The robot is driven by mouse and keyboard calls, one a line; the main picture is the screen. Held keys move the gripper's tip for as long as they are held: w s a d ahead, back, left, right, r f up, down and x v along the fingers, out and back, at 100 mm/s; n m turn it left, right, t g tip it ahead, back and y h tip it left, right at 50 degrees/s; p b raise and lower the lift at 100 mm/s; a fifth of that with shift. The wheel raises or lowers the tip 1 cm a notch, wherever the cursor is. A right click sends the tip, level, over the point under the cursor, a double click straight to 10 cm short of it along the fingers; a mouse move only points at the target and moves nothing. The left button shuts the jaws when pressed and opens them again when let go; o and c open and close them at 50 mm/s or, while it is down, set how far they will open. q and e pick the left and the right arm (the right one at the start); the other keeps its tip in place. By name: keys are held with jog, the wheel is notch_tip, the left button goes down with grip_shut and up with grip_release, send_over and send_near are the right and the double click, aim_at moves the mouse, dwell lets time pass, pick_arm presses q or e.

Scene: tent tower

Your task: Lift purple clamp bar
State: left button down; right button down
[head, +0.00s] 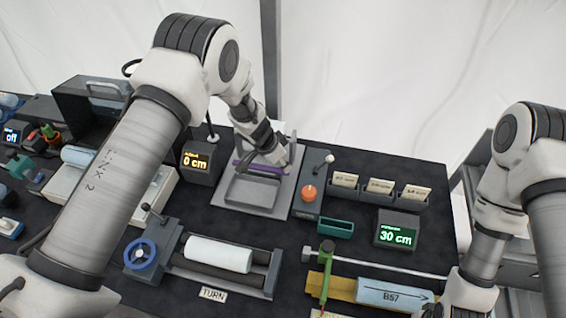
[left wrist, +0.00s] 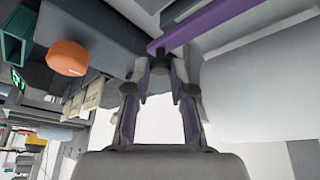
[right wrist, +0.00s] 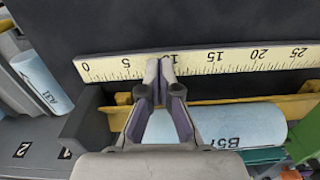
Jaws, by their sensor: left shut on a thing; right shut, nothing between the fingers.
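The purple clamp bar (head: 258,169) lies across the grey framed press with a shallow tray, at the back middle of the table. It also shows at the top of the left wrist view (left wrist: 225,20), running up to the right. My left gripper (head: 276,155) is at the bar's right end. In the left wrist view its fingertips (left wrist: 163,65) are closed around a dark knob at the bar's end. My right gripper (right wrist: 165,68) is shut and empty, above a ruler and a light blue roll. In the head view it is mostly cut off at the bottom right.
Right of the press stands a box with an orange knob (head: 309,193) and a lever. A "0 cm" display (head: 197,161) stands left of it. A roller stand with a white roll (head: 218,254) is in front. The blue B57 roll (head: 394,295) lies front right.

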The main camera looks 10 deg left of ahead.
aim_at(269, 169)
pick_arm(q)
jog(key=shift+r, duration=0.15)
jog(key=shift+w+a+r+h, duration=0.1)
jog(key=shift+a+r+h, duration=0.1)
jog(key=shift+r+h, duration=0.2)
jog(key=shift+a+r+h, duration=0.2)
jog(key=shift+r+h, duration=0.1)
jog(key=shift+r, duration=0.2)
jog(key=a+r+n+h, duration=0.1)
jog(key=a+r+h, duration=0.4)
jog(key=r, duration=0.1)
jog(key=shift+r, duration=0.25)
